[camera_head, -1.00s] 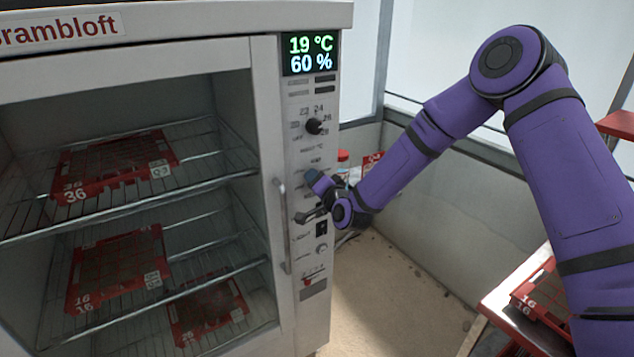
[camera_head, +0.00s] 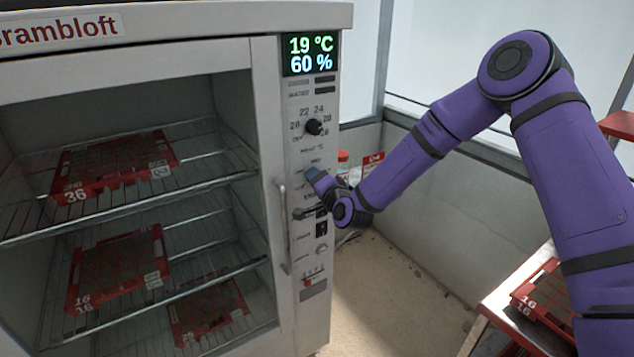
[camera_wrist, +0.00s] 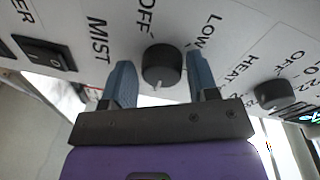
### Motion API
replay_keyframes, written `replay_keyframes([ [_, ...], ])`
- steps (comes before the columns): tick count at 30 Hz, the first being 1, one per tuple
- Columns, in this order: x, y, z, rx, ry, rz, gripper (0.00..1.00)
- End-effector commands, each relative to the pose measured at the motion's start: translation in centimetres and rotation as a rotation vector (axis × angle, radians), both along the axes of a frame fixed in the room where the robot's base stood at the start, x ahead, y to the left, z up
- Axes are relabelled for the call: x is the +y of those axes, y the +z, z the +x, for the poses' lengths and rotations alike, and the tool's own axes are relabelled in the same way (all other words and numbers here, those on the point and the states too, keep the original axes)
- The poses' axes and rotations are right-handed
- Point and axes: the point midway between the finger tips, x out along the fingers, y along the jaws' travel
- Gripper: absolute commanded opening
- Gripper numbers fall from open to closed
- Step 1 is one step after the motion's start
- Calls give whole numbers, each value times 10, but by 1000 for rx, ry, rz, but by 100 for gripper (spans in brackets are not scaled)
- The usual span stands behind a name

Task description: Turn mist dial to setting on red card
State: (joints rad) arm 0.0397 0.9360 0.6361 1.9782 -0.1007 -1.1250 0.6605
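The mist dial (camera_wrist: 162,66) is a round dark knob on the cabinet's control panel, marked MIST, with OFF and LOW printed around it in the wrist view. A pale pointer mark shows on the knob's edge nearest my gripper's palm. My gripper (camera_wrist: 163,84) is open, with one blue finger on each side of the knob and a visible gap on both sides. In the head view my gripper (camera_head: 312,176) is at the panel and hides the dial. A red card (camera_head: 373,160) with small white print stands behind the cabinet's right edge; its print is too small to read.
Another knob (camera_wrist: 273,95), marked HEAT, sits to the right, and a black rocker switch (camera_wrist: 43,53) to the left. The cabinet's door handle (camera_head: 283,226) is just left of my gripper. A display (camera_head: 311,54) reads 19 °C and 60 %. Floor right of the cabinet is clear.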

Motion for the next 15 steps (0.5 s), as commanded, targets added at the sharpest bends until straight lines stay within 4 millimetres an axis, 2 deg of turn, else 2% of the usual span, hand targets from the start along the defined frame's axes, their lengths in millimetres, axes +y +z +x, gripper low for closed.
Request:
replay_keyframes([
  [2,0,0,0,-1,0,0,68],
  [10,0,1,0,-4,0,1,68],
  [15,-7,2,-13,-2,0,0,68],
])
